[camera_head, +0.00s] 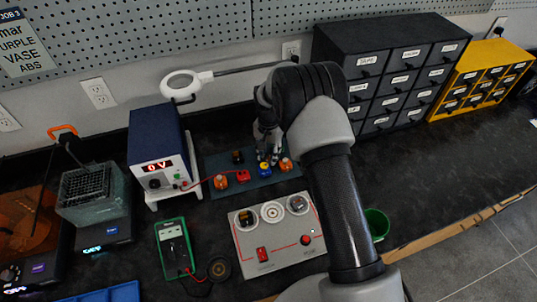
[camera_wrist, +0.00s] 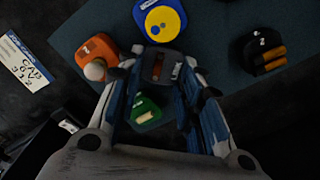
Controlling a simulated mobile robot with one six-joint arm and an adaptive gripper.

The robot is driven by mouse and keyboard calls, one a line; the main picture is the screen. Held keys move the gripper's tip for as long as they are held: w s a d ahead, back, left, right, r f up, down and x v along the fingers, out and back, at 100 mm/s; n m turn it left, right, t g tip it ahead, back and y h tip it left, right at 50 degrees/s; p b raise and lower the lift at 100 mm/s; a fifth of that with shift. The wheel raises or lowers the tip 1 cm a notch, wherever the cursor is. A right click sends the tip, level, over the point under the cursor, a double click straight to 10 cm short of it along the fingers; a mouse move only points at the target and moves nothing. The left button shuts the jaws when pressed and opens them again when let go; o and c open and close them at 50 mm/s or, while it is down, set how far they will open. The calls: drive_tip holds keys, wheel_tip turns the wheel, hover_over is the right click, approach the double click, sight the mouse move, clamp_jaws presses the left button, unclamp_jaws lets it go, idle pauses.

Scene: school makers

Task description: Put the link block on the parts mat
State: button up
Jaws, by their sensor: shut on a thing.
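My gripper (camera_wrist: 163,68) is shut on a small dark grey block (camera_wrist: 160,75) with light and orange-brown marks on its top, seemingly the link block. It is over the back part of the dark teal parts mat (camera_head: 212,163), also seen in the wrist view (camera_wrist: 215,30). In the head view my gripper (camera_head: 268,150) hides the held block. Whether the block touches the mat, I cannot tell. A blue-and-yellow block (camera_wrist: 160,18) is close to the held block. A green block (camera_wrist: 145,110) shows between the fingers, lower in the wrist view.
Also on the mat are orange blocks (camera_head: 221,183) (camera_head: 286,164), a red block (camera_head: 243,176) and a black block (camera_head: 238,157). A power supply (camera_head: 158,150) stands left, a grey test panel (camera_head: 280,238) in front, and drawers (camera_head: 385,65) behind right.

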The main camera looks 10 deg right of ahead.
drive_tip(key=shift+r, duration=0.1)
drive_tip(key=shift+f, duration=0.2)
drive_tip(key=o, duration=0.6)
drive_tip(key=shift+o, duration=0.2)
